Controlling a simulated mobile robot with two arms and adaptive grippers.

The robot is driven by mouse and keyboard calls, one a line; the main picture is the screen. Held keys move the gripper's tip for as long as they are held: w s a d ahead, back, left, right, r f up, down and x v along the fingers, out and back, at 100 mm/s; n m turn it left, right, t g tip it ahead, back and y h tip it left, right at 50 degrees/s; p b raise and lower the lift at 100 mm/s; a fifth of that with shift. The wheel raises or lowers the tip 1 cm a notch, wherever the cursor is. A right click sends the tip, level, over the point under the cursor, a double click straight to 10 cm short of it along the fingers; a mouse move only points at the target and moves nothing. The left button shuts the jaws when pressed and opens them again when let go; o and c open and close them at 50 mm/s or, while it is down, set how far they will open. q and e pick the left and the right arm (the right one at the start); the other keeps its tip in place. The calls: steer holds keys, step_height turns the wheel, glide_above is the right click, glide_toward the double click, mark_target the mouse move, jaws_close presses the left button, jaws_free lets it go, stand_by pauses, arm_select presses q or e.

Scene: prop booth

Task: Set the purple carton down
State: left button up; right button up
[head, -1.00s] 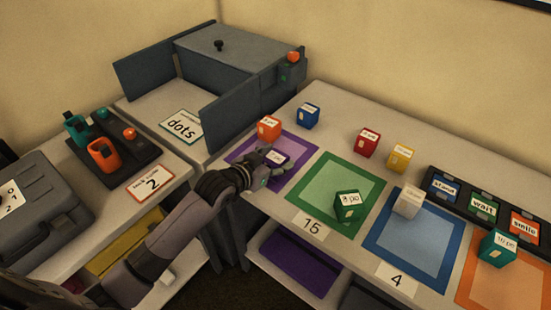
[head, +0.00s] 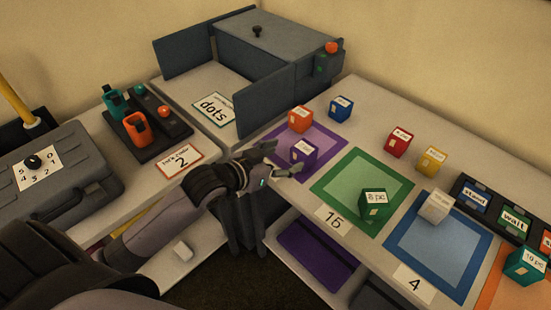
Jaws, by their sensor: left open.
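The purple carton (head: 304,152) stands upright on the purple mat (head: 330,142), near the mat's front left part. My left gripper (head: 284,158) is open beside the carton, on its left and front side, with its fingers spread toward it. The gripper looks apart from the carton, though the small gap is hard to judge. My right gripper does not show.
An orange carton (head: 300,119) stands at the purple mat's back edge, with a blue carton (head: 341,108) behind it. A green carton (head: 373,203) is on the green mat (head: 327,188). A grey panelled box (head: 280,45) stands behind on the left.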

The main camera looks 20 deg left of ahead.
arm_select(q)
steer(key=shift+v, duration=1.25)
